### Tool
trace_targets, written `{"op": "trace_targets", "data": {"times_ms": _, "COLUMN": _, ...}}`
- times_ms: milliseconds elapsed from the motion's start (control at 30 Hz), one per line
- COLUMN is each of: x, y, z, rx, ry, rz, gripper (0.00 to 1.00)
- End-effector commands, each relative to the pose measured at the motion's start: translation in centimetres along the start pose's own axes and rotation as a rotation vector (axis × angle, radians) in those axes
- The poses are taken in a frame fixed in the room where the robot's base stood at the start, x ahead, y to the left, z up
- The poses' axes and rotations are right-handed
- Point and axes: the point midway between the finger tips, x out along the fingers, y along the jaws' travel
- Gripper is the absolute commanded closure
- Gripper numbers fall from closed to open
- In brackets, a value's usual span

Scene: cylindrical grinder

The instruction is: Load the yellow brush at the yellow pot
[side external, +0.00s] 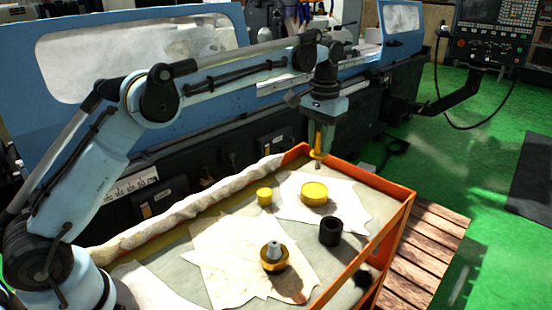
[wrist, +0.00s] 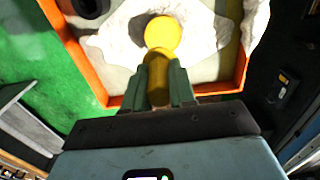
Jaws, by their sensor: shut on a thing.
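My gripper (side external: 320,122) is shut on the yellow brush (side external: 318,140), which hangs upright with its dark tip down. In the wrist view the brush (wrist: 158,82) sits between my two green fingers. A wide, low yellow round thing, which looks like the yellow pot (side external: 314,193), stands on a white cloth in the orange-rimmed tray. It also shows in the wrist view (wrist: 162,36), just beyond the brush. In the side view the brush tip is above the pot's far side, apart from it. What is inside the pot cannot be made out.
The tray (side external: 393,228) also holds a small yellow cylinder (side external: 264,197), a black cup (side external: 330,232) and a yellow-and-grey cone-topped part (side external: 274,258). A rolled cloth (side external: 190,203) lies along the tray's left edge. The blue grinder (side external: 140,62) stands behind.

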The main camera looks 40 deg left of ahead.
Motion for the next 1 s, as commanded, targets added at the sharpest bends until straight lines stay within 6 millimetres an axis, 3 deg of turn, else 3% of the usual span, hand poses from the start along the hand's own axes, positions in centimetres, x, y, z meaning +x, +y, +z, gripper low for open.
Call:
{"op": "trace_targets", "data": {"times_ms": 167, "x": 0.7, "y": -0.7, "z": -0.3, "rx": 0.000, "ry": 0.000, "rz": 0.000, "gripper": 1.00}}
{"op": "trace_targets", "data": {"times_ms": 700, "x": 5.4, "y": -0.6, "z": -0.2, "rx": 0.000, "ry": 0.000, "rz": 0.000, "gripper": 1.00}}
{"op": "trace_targets", "data": {"times_ms": 1000, "x": 6.1, "y": -0.6, "z": -0.2, "rx": 0.000, "ry": 0.000, "rz": 0.000, "gripper": 1.00}}
